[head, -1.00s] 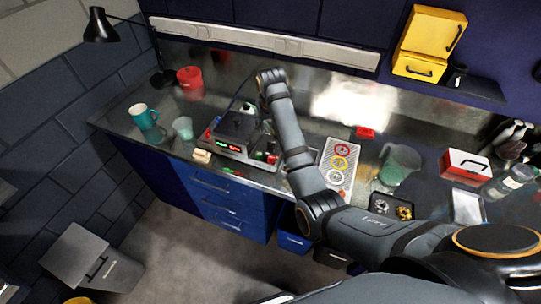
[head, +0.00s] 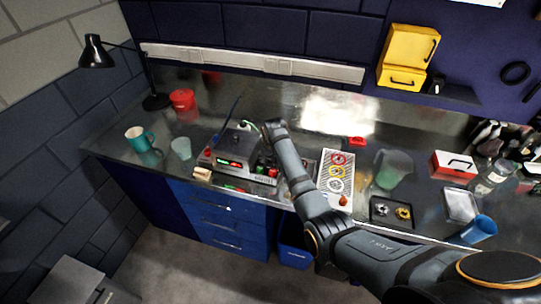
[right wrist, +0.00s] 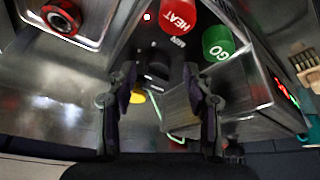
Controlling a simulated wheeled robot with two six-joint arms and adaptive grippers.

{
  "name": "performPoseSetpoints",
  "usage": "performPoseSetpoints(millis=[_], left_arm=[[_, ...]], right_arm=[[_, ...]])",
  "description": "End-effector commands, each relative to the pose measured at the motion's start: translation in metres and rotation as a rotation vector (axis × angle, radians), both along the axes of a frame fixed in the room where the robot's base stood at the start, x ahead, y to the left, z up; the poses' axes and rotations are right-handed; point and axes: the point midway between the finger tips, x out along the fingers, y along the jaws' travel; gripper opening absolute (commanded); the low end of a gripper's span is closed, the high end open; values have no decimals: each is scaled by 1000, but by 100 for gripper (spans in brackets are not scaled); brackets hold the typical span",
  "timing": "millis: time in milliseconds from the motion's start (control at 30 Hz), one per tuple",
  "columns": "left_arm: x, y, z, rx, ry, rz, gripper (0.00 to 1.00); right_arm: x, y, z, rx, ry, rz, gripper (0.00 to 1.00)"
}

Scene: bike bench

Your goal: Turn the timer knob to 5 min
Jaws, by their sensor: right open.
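The heating device (head: 228,160) stands on the bench left of centre, with lit displays and red and green buttons on its front. In the right wrist view its red HEAT button (right wrist: 178,14) and green GO button (right wrist: 218,42) are at the top. A dark round knob (right wrist: 157,70) with a pale mark sits below them. My right gripper (right wrist: 160,78) is open, with one finger to each side of the knob in that view. I cannot tell whether the fingers touch it, nor read its setting. In the head view my right wrist is beside the device; the fingers are not clear. My left gripper is not in view.
A teal mug (head: 138,138), a pale cup (head: 181,148) and a red pot (head: 183,99) stand left of the device. A patterned board (head: 337,180), a black tray (head: 391,212) and a clear jug (head: 393,168) are to the right. A blue cup (head: 480,228) lies near the right edge.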

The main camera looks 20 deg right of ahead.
Motion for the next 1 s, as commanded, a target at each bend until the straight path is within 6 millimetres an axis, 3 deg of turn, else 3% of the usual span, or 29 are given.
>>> performPoseSetpoints(millis=[333, 700, 1000], left_arm=[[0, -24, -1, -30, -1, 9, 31], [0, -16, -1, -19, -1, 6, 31], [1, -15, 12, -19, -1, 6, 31]], right_arm=[[2, -1, -5, 0, 0, 0, 50], [1, 0, -5, 0, 1, 0, 0], [2, -1, -4, 0, 1, 108, 0]])
